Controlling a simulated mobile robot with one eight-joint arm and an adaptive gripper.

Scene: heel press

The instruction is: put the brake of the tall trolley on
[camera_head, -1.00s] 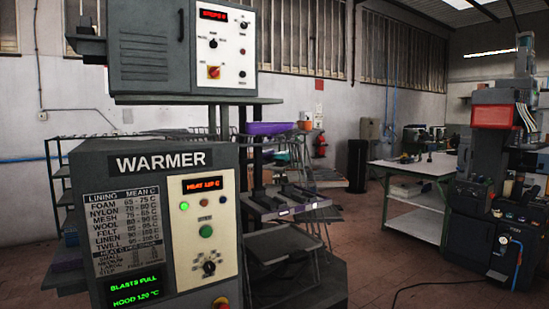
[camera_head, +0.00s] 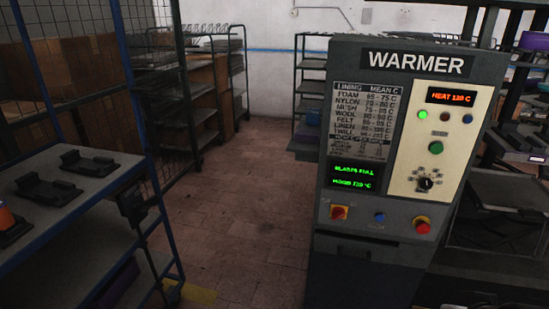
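A tall dark green rack (camera_head: 190,95) with several shelves stands at the back left, and it may be the tall trolley. Another rack with shelves (camera_head: 308,75) stands against the back wall, partly hidden by the warmer. I cannot tell which of them is the trolley. No brake can be made out on either; their feet are dark, small or hidden. My gripper is not in view.
The grey warmer (camera_head: 395,215) stands at the right of centre. A blue-framed bench (camera_head: 75,215) with black fixtures is at the left, by a mesh panel (camera_head: 75,50). Between bench and warmer, tiled floor (camera_head: 240,190) is clear toward the back wall.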

